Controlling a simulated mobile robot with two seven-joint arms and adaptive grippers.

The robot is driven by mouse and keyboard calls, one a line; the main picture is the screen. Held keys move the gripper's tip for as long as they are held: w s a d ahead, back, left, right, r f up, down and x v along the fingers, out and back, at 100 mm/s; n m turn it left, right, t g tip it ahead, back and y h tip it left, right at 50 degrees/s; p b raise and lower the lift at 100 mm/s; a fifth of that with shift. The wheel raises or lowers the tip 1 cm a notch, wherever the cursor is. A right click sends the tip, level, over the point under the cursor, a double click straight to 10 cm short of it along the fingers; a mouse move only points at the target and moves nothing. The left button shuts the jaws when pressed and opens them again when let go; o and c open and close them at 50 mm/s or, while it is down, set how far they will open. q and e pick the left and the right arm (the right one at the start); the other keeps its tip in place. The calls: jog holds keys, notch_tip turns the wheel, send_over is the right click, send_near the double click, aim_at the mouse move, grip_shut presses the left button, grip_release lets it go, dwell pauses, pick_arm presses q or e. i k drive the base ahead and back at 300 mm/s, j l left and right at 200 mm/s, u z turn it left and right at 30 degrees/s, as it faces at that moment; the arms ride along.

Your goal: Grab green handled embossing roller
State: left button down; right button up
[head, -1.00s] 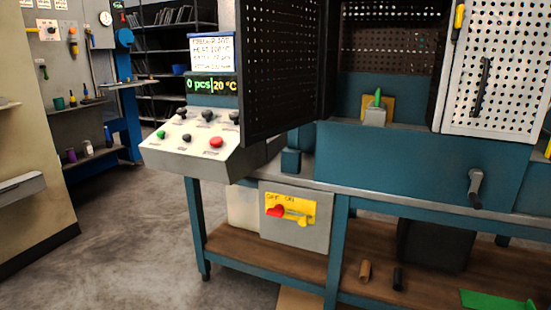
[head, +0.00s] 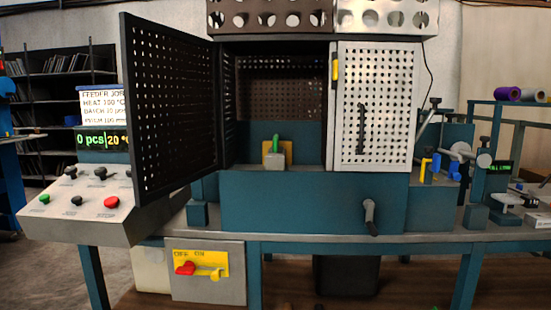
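A small green upright handle (head: 276,143) shows inside the open press cabinet. It rises from a pale grey block (head: 274,160) in front of a tan-yellow plate (head: 287,148). I cannot tell at this size whether it is the embossing roller, and no roller barrel can be made out. Neither of my grippers is in the head view.
The cabinet's black perforated door (head: 172,108) swings out at left, above the control console (head: 85,215). A white perforated door (head: 375,108) covers the right side. A crank handle (head: 370,215) sticks out in front.

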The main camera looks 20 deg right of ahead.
aim_at(276, 160)
jog(key=l, duration=0.45)
jog(key=i+l, duration=0.15)
jog(key=l, duration=0.7)
jog(key=i, duration=0.05)
